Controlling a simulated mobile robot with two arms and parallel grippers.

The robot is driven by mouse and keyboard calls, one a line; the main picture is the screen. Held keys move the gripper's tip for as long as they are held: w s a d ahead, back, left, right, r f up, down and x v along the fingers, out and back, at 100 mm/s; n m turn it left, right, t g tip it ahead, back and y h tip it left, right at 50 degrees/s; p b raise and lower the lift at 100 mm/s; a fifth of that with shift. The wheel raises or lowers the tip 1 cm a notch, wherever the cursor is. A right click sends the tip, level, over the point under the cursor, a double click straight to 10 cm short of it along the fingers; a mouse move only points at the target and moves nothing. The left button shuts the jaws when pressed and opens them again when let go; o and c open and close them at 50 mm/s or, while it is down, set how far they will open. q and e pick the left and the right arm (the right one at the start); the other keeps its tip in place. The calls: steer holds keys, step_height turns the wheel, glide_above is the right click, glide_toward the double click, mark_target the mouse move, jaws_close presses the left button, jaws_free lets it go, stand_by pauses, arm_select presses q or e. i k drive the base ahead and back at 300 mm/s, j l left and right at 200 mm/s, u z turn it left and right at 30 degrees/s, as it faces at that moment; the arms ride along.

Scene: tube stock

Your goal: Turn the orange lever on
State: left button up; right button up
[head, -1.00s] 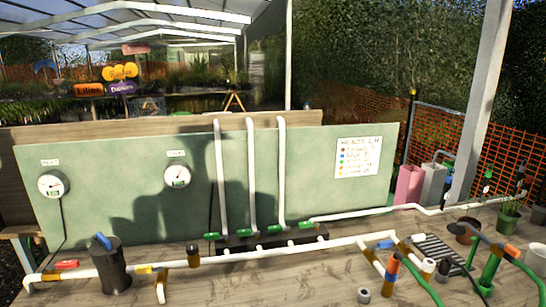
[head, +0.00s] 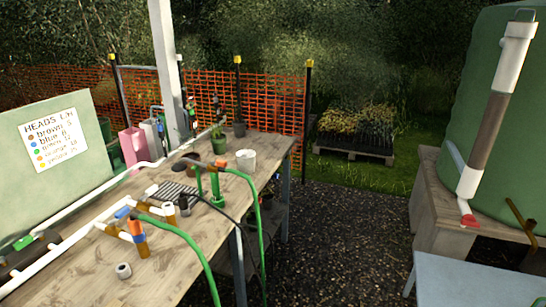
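No lever that I can be sure is the task's orange lever shows. An orange cap-like part (head: 136,228) tops an upright fitting at the front of the long wooden bench (head: 185,265). Another orange part (head: 245,160) sits at the end of a green hose by a white pot. A small red-orange handle (head: 467,221) is at the foot of a white and brown pipe (head: 490,110) beside the green tank, at the right. I cannot tell whether any of these turns. Neither of my grippers is in view.
The green tank (head: 510,140) stands on a wooden stand (head: 440,205) at the right. A grey-blue table (head: 475,280) is in the lower right. Dark gravel (head: 340,240) lies open between bench and stand. A green hose (head: 185,235) hangs over the bench's front edge.

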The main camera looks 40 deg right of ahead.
mark_target(223, 164)
steer(key=z, duration=0.8)
